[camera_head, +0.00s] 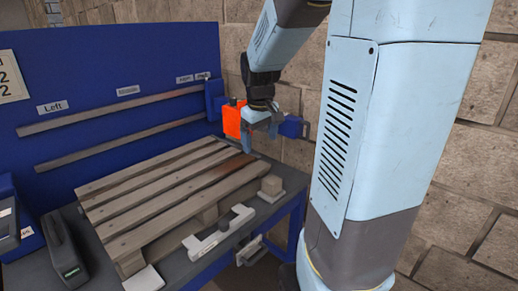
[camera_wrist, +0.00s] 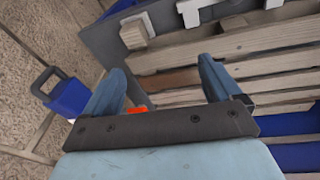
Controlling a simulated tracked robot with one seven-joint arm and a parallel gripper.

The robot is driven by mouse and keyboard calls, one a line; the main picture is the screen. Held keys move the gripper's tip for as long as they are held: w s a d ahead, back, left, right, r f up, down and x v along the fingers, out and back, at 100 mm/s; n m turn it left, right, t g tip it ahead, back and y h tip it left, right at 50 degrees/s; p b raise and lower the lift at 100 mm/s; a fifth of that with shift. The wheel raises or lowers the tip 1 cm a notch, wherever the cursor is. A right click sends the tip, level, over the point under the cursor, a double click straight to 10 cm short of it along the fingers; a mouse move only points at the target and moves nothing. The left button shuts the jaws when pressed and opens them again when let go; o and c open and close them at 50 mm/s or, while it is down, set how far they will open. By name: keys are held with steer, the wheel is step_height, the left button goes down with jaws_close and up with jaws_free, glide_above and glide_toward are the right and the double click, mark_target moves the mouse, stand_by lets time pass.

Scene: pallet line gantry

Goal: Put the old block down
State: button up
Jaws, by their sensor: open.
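A small brown wooden block (camera_head: 271,185) sits on a white pad at the near right corner of the pallet (camera_head: 150,190). It appears to be the block at the top left of the wrist view (camera_wrist: 133,36). I cannot tell whether it is the old block. My gripper (camera_head: 247,148) is above the pallet's far right end. In the wrist view its two fingers (camera_wrist: 160,80) are spread wide with nothing between them, above the dark edge and the slats.
A white bracket-like piece (camera_head: 219,231) lies on the grey bench beside the pallet. An orange part (camera_head: 232,121) shows close by my gripper. A blue container (camera_wrist: 68,94) with a dark handle is at left in the wrist view. A blue panel (camera_head: 110,85) stands behind.

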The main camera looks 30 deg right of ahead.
steer(key=s+a+r+t, duration=0.1)
steer(key=s+a+r, duration=0.1)
steer(key=s, duration=0.4)
steer(key=s+a+r+m+t, duration=0.1)
steer(key=s+a+r, duration=0.1)
steer(key=s+a, duration=0.2)
steer(key=s+a+r+m+t+y, duration=0.1)
steer(key=s+a+r, duration=0.2)
steer(key=s, duration=0.4)
steer(key=shift+s+a, duration=0.3)
